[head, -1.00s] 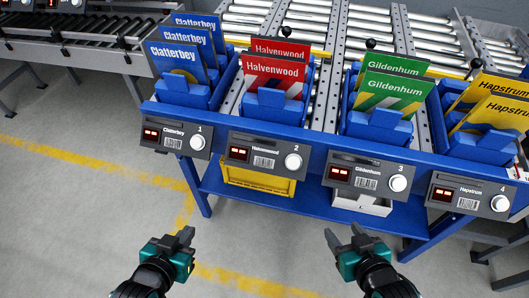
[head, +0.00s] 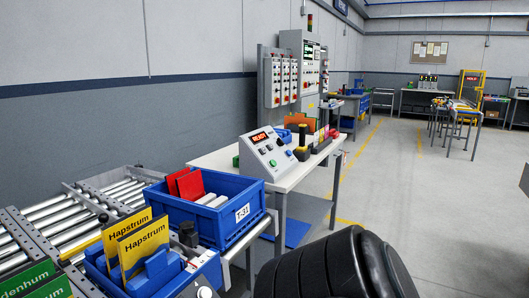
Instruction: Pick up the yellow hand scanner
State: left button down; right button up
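A small upright yellow and black object (head: 302,143) stands on the white-topped table (head: 222,158), just right of a grey control box. It may be the hand scanner, but it is too small to tell for sure. Another low dark and yellow item (head: 322,146) lies just right of it. Neither of my grippers is in this view.
The grey control box (head: 268,152) with a red display stands on the table's near part. A blue crate (head: 212,212) with cards is in front of it. Yellow Hapstrum cards (head: 143,247) and rollers are at lower left. Open floor (head: 400,190) lies to the right.

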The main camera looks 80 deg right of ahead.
aim_at(302, 148)
jog(key=k+l, duration=0.1)
jog(key=l, duration=0.45)
jog(key=k+l, duration=0.1)
jog(key=l, duration=0.45)
jog(key=k+l, duration=0.15)
jog(key=l, duration=0.45)
jog(key=k+l, duration=0.1)
jog(key=l, duration=0.45)
jog(key=k+l, duration=0.1)
jog(key=l, duration=0.45)
jog(key=k+l, duration=0.1)
jog(key=l, duration=0.45)
jog(key=k+l, duration=0.1)
jog(key=l, duration=0.45)
jog(key=k+l, duration=0.15)
jog(key=l, duration=0.45)
